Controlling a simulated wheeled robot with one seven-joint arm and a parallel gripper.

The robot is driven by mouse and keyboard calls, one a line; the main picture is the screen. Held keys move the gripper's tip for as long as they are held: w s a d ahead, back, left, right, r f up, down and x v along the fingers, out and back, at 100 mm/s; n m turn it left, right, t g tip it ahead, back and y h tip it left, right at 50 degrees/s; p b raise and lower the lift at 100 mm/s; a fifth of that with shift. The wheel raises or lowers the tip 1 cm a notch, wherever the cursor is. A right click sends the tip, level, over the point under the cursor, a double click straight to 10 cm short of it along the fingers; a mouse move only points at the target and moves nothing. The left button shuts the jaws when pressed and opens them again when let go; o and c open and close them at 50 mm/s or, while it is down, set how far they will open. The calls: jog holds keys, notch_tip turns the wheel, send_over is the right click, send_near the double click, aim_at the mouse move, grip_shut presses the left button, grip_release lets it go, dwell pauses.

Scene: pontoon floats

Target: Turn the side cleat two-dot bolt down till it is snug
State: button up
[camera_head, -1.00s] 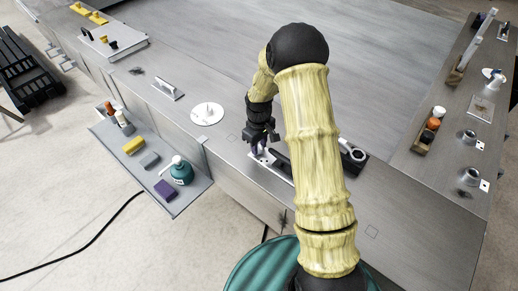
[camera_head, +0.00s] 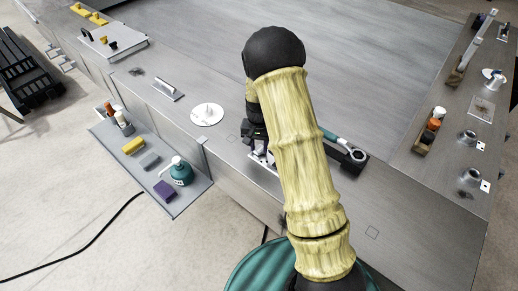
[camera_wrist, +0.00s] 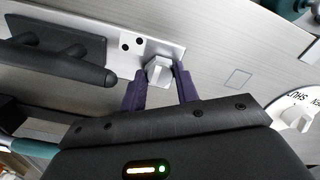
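The side cleat shows in the wrist view as a black bar (camera_wrist: 60,55) on a pale metal plate (camera_wrist: 110,22). Two black dots (camera_wrist: 131,42) mark the plate near its end. Beside them stands the two-dot bolt (camera_wrist: 158,70), with a light grey blocky head. My gripper (camera_wrist: 160,75) has its two purple fingers either side of this head, with narrow gaps showing, so it looks open around it. In the head view my gripper (camera_head: 258,150) is low over the cleat plate, and my arm hides most of the cleat and the bolt.
A white round dial with a raised handle (camera_head: 207,114) is close left of my gripper. A teal-handled tool (camera_head: 345,148) lies to the right. A side shelf (camera_head: 180,203) holds a teal bottle (camera_head: 181,172) and coloured blocks.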

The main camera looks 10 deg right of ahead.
jog(key=o, duration=0.3)
jog(key=n+b, duration=0.1)
jog(key=n, duration=1.1)
jog(key=shift+p, duration=0.3)
